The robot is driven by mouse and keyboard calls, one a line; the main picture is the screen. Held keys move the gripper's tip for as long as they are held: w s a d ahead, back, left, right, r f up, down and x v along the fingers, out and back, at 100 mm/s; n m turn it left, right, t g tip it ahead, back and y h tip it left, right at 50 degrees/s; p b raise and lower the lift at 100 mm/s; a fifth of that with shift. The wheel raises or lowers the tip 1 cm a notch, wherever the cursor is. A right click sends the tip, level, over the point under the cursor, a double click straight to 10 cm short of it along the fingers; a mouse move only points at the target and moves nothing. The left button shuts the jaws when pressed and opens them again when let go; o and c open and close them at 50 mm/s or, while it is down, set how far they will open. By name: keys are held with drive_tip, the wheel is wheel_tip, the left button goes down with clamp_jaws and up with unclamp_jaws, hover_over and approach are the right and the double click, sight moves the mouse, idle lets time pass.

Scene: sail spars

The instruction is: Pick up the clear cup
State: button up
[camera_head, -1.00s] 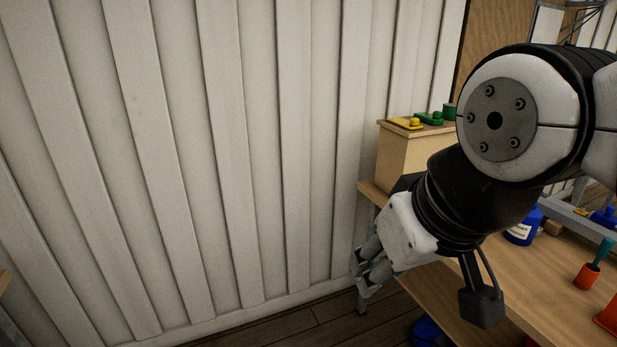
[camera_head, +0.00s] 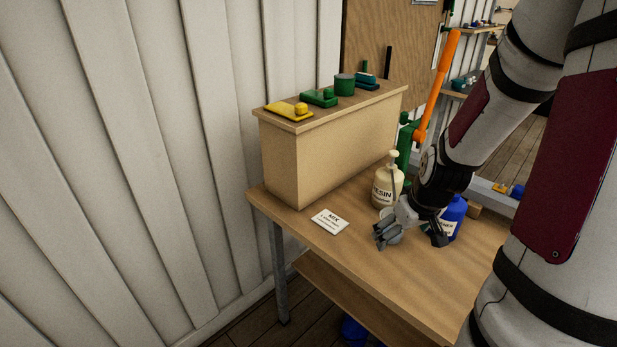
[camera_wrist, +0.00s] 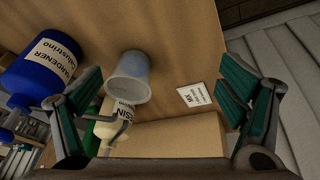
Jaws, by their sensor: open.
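The clear cup (camera_wrist: 129,78) stands on the wooden workbench (camera_wrist: 185,45), its round rim facing the wrist camera. It sits between the open fingers in the wrist view, closer to the left finger, with the resin bottle just below it. My gripper (camera_wrist: 163,92) is open, and its teal-padded fingers are wide apart with nothing held. In the head view my gripper (camera_head: 385,236) hangs over the bench in front of the resin bottle and mostly hides the cup there. I cannot tell how high the fingers are above the cup.
A cream resin bottle (camera_head: 386,188) with a pump and a blue hardener bottle (camera_head: 453,218) stand close by. A white MIX card (camera_head: 330,221) lies on the bench. A wooden box (camera_head: 330,150) with small coloured items on top stands behind. The front bench top is clear.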

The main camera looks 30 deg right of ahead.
drive_tip(key=shift+m+t, duration=0.3)
drive_tip(key=shift+m, duration=0.2)
drive_tip(key=d+f, duration=0.2)
drive_tip(key=s+d+f, duration=0.1)
drive_tip(key=d+f, duration=0.1)
drive_tip(key=f, duration=0.1)
drive_tip(key=shift+s+d+f, duration=0.2)
drive_tip(key=shift+d+f, duration=0.25)
drive_tip(key=shift+f, duration=0.05)
drive_tip(key=shift+w+d+f, duration=0.1)
drive_tip(key=shift+w+d, duration=0.05)
drive_tip(key=shift+w, duration=0.05)
drive_tip(key=w+d, duration=0.1)
drive_tip(key=w, duration=0.2)
drive_tip(key=w+d+b, duration=0.1)
drive_tip(key=w, duration=0.3)
drive_tip(key=w+b, duration=0.1)
drive_tip(key=w, duration=0.3)
drive_tip(key=shift+w+d, duration=0.2)
drive_tip(key=shift+d, duration=0.2)
drive_tip(key=shift+d+f, duration=0.1)
drive_tip(key=shift+f, duration=0.45)
drive_tip(key=c, duration=1.3)
